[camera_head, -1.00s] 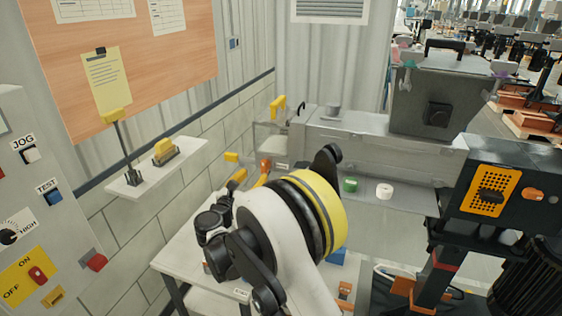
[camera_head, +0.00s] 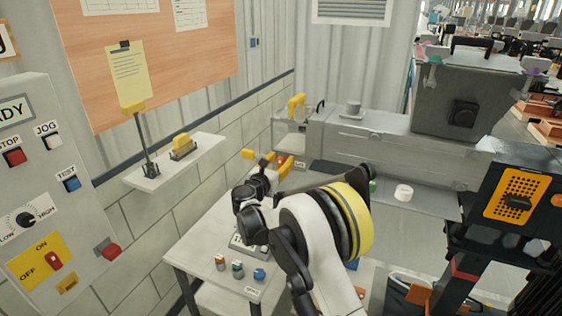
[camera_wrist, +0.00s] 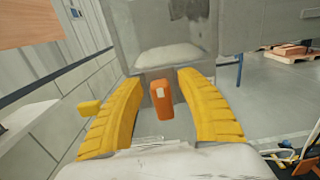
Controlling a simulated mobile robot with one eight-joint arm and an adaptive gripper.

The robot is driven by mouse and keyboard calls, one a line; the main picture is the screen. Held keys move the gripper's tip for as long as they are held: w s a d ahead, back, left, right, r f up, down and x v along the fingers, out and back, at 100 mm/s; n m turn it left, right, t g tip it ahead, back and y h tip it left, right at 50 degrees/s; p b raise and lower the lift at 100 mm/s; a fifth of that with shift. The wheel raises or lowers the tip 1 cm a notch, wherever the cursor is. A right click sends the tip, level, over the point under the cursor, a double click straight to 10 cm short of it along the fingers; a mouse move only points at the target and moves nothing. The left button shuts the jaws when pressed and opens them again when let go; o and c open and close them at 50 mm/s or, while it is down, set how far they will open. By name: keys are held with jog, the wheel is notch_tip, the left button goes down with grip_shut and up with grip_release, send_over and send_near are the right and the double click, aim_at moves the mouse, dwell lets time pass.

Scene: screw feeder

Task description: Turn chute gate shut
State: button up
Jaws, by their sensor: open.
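An orange handle (camera_wrist: 163,105), which looks like the chute gate's lever, stands below the grey chute box at the end of the feeder. It appears roughly upright in the wrist view, with a pale patch near its top. My gripper (camera_wrist: 160,80) is open, with its yellow fingers on either side of the handle and a visible gap at each side. In the head view my gripper (camera_head: 276,161) is at the chute end, and the handle is mostly hidden by the fingers. I cannot tell if any finger touches it.
A yellow knob (camera_wrist: 89,107) sticks out left of the left finger. A yellow handle (camera_head: 296,102) rises above the chute end. A small table (camera_head: 205,240) with coloured items stands below my arm. The wall shelf (camera_head: 178,160) and control panel (camera_head: 40,190) are at left.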

grip_shut()
jog(key=m, duration=0.4)
jog(key=shift+s+d+f+m+b, duration=0.1)
jog(key=shift+s+d+m+b, duration=0.1)
jog(key=shift+d+m+b, duration=0.15)
jog(key=m, duration=0.4)
jog(key=shift+s+d+f+m+b, duration=0.1)
jog(key=shift+d+f+m+b, duration=0.2)
jog(key=shift+d, duration=0.1)
jog(key=shift+s+d+f+m+b, duration=0.1)
jog(key=shift+f+m+b, duration=0.1)
jog(key=shift+m, duration=1.25)
jog(key=shift+w+d+f+m+b, duration=0.1)
jog(key=shift+f+m+b, duration=0.15)
jog(key=shift+m, duration=1.2)
jog(key=shift+s+d+f+m+b, duration=0.1)
jog(key=shift+f+m+b, duration=0.1)
jog(key=shift+m, duration=1.25)
